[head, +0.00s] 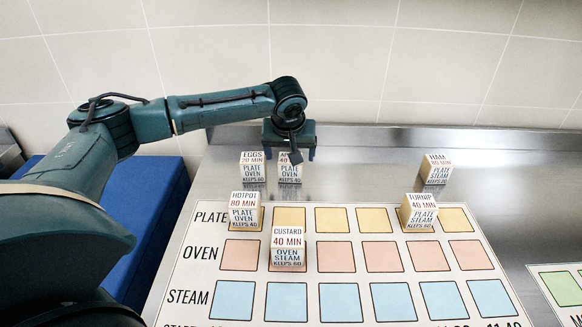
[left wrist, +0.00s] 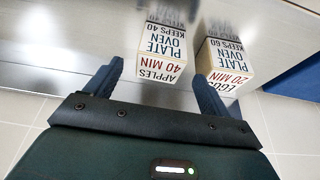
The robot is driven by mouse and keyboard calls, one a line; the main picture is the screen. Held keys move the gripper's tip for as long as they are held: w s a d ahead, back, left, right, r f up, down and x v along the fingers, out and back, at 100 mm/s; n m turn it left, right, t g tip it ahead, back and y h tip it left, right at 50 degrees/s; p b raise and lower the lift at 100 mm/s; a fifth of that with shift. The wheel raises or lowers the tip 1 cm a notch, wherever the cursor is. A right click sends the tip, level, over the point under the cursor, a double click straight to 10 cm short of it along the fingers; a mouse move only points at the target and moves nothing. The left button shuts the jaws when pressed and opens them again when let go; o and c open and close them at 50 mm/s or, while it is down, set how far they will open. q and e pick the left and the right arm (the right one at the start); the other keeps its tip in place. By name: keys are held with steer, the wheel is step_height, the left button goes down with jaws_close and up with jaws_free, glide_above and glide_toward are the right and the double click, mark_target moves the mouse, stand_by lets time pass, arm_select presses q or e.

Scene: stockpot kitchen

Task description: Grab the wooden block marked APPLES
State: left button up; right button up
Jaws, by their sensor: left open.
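The wooden block marked APPLES (head: 289,172) stands upright on the steel counter behind the printed board. My left gripper (head: 291,153) is over its back edge and hides part of its top label. In the left wrist view the APPLES block (left wrist: 162,52) lines up with the gap between the two spread fingers of my left gripper (left wrist: 160,82). The gripper is open and holds nothing. I cannot tell how far the block reaches between the fingers. My right gripper is not in view.
The EGGS block (head: 252,167) stands close at the left of APPLES; in the left wrist view it (left wrist: 228,62) is beside one finger. The HOTPOT (head: 244,212), CUSTARD (head: 288,252) and TURNIP (head: 419,214) blocks are on the board (head: 345,199). The HAM block (head: 436,170) stands behind it. The tiled wall is behind.

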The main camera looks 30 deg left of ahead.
mark_target(287, 173)
arm_select(q)
steer(key=x, duration=0.6)
steer(key=shift+w+r, duration=0.15)
steer(key=c, duration=1.1)
steer(key=shift+c, duration=0.2)
